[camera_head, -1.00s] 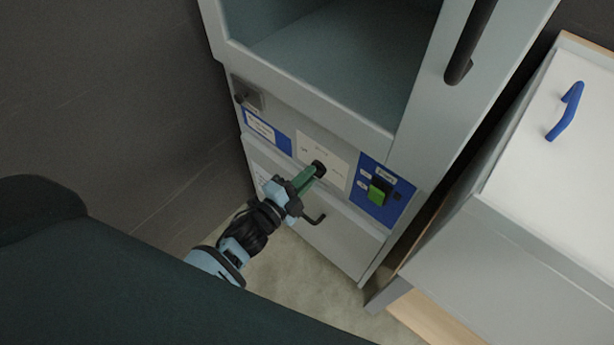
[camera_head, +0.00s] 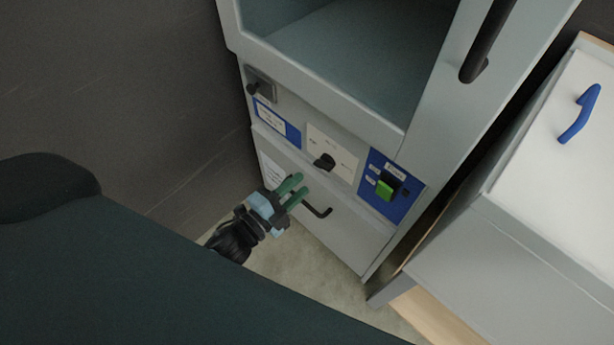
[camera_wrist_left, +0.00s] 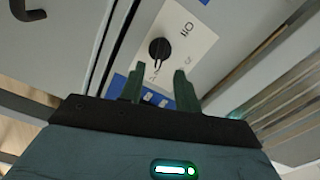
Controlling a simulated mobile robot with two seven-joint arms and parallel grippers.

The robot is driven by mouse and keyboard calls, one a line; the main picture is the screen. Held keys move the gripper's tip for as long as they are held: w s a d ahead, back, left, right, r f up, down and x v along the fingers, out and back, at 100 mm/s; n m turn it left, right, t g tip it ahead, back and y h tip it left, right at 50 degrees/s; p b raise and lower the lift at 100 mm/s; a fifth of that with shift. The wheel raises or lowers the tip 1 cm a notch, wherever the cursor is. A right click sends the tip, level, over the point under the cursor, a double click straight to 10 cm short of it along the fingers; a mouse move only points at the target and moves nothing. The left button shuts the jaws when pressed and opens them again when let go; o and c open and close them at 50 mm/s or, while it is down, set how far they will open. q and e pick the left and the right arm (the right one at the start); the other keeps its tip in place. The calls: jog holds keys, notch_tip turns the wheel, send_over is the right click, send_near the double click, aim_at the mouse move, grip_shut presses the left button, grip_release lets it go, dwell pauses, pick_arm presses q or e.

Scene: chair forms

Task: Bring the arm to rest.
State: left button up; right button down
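My left gripper (camera_head: 294,188) is in front of the lower panel of a grey cabinet. Its two green fingers are apart with nothing between them. In the left wrist view the open fingers (camera_wrist_left: 156,88) point toward a black rotary knob (camera_wrist_left: 159,48) on a white label plate, with a gap between them and the knob. In the head view the knob (camera_head: 324,162) sits above and to the right of the fingertips, clear of them. My right gripper is not in view.
A dark drawer handle (camera_head: 318,211) is close to the fingers. A blue panel with a green switch (camera_head: 385,188) is to the right. The cabinet's upper compartment (camera_head: 350,50) is open. A white-topped unit with a blue handle (camera_head: 580,114) stands at right.

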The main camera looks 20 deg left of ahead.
pick_arm(q)
jog(key=shift+s+a, duration=0.2)
jog(key=shift+s, duration=0.35)
